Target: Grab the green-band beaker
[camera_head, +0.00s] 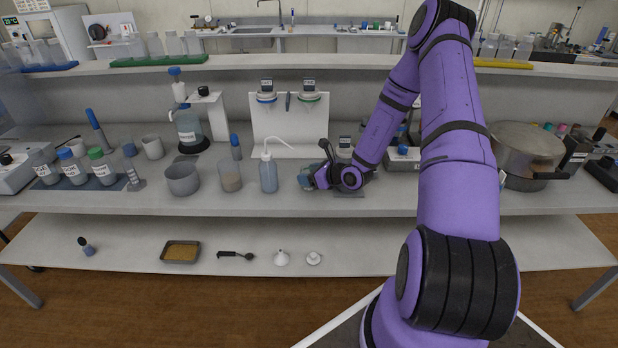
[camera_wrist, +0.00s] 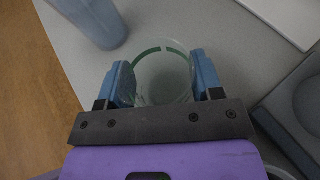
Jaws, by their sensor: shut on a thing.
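The green-band beaker (camera_wrist: 165,62) is a clear glass vessel with a green band near its rim. In the wrist view it stands between the two blue fingers of my gripper (camera_wrist: 163,78), which press on it from both sides. In the head view my gripper (camera_head: 308,178) is low over the front of the bench, just right of the wash bottle. There the beaker is mostly hidden by the fingers. I cannot tell whether its base touches the bench.
The wash bottle (camera_head: 268,174) stands close on the left, with a beaker (camera_head: 230,178) and a grey pot (camera_head: 183,180) beyond it. A white stand (camera_head: 287,135) is behind. A large metal pot (camera_head: 527,152) is far right. A lower shelf (camera_head: 350,252) runs in front.

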